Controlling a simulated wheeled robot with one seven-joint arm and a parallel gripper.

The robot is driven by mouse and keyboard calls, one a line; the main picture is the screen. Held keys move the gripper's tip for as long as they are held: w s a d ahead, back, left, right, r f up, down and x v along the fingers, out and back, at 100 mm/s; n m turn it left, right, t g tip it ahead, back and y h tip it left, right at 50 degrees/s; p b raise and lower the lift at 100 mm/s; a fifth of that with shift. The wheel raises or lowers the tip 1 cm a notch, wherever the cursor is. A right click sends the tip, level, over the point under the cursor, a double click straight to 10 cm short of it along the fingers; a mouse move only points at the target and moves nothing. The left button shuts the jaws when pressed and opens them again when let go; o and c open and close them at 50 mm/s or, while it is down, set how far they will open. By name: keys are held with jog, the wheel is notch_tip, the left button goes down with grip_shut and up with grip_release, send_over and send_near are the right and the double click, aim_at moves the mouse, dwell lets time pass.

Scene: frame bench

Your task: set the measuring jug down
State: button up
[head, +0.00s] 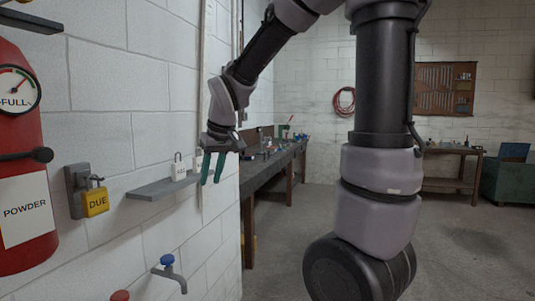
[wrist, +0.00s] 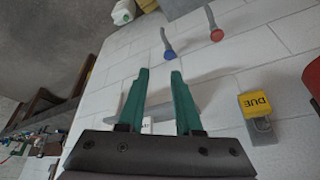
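My gripper (head: 211,183) has two green fingers, which hang apart beside the right end of a grey wall shelf (head: 153,190). In the wrist view my gripper (wrist: 160,73) shows a clear gap between its fingers, with wall and shelf seen through it and nothing held. I cannot make out a measuring jug in either view. A white padlock-shaped thing (head: 179,168) stands on the shelf, and another white piece shows partly behind my gripper.
A yellow padlock marked DUE (head: 96,201) and a red extinguisher (head: 22,150) hang on the left wall. Blue (head: 167,260) and red (head: 120,295) tap handles sit below the shelf. A long bench (head: 262,172) runs behind. The floor at right is open.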

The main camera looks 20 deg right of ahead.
jog(key=s+d+r+m+t, duration=0.1)
jog(key=s+d+r+m, duration=0.2)
jog(key=s, duration=0.4)
jog(key=s+d+r+m+t, duration=0.1)
jog(key=s+d+r+m, duration=0.3)
jog(key=s+d, duration=0.2)
jog(key=s, duration=0.2)
jog(key=shift+s+d+r+t, duration=0.3)
jog(key=shift+r, duration=0.1)
